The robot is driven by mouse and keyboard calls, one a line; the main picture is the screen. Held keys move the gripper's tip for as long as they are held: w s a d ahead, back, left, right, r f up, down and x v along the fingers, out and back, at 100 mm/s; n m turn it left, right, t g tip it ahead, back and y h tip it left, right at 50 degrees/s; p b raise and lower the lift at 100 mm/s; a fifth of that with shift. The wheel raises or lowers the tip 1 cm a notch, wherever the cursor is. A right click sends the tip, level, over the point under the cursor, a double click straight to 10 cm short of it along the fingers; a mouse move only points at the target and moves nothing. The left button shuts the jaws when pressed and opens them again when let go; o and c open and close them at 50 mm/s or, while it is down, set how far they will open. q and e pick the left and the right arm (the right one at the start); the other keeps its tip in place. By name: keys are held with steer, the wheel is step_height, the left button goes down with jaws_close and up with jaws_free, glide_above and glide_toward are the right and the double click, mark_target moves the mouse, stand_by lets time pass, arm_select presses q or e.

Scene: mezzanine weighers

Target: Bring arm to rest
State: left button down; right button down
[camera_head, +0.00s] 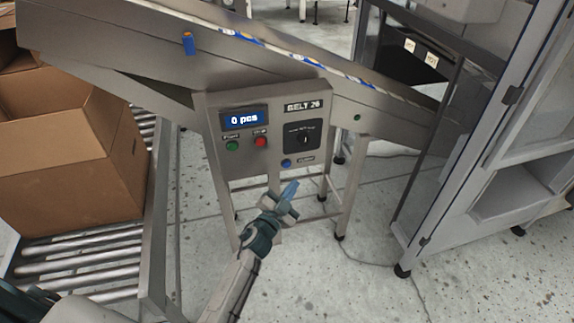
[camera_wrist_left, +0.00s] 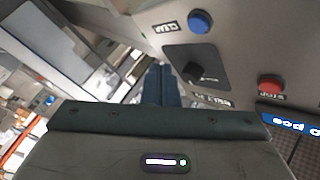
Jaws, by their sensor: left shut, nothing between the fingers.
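My left gripper (camera_head: 289,190) is shut and empty, raised in front of the lower edge of the control panel (camera_head: 222,172) of the belt machine. Its shut fingers (camera_wrist_left: 162,84) also show in the left wrist view, with the panel beyond them. The panel reads "BELT 26" and its display (camera_head: 244,119) shows "0 pcs". A green button (camera_head: 232,145), a red button (camera_head: 261,142), a black knob (camera_head: 303,138) and a blue button (camera_head: 286,163) sit on it. In the head view the fingertips are just below the blue button, apparently apart from it. My right gripper is not in view.
A sloping conveyor (camera_head: 150,52) runs above the panel. A glass-sided cabinet frame (camera_head: 470,170) stands at the right. The speckled floor (camera_head: 350,275) in front is clear.

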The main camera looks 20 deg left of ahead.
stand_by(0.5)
